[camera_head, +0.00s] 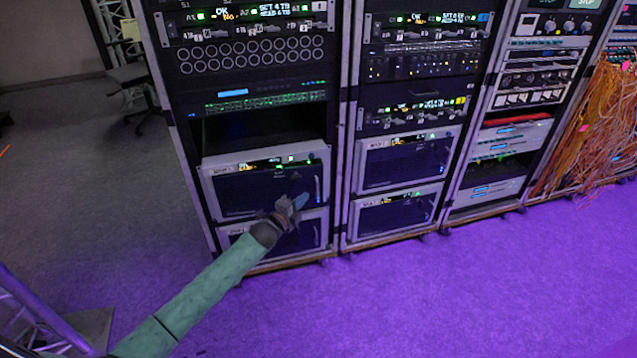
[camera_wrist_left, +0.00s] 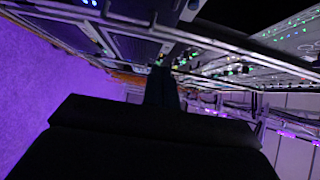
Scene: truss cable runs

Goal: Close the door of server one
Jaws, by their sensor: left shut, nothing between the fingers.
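In the head view, the left rack holds a server with a dark front door and a silver frame (camera_head: 207,171). I take it for server one, but its label is too small to read surely. Its door (camera_head: 245,190) looks flush with the frame, and a light upright handle is at its right side. My left gripper (camera_head: 300,199) is shut and empty in front of the door's lower right, by the handle; I cannot tell whether it touches. In the left wrist view, the dark fingers (camera_wrist_left: 162,85) point at the rack fronts. My right gripper is not in view.
A similar server (camera_head: 312,236) sits just below, partly behind my left gripper. The middle rack (camera_head: 402,163) holds two more such servers. Orange cables (camera_head: 600,125) hang at the right. A metal truss (camera_head: 40,310) stands at the lower left. The purple-lit floor (camera_head: 430,300) in front is clear.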

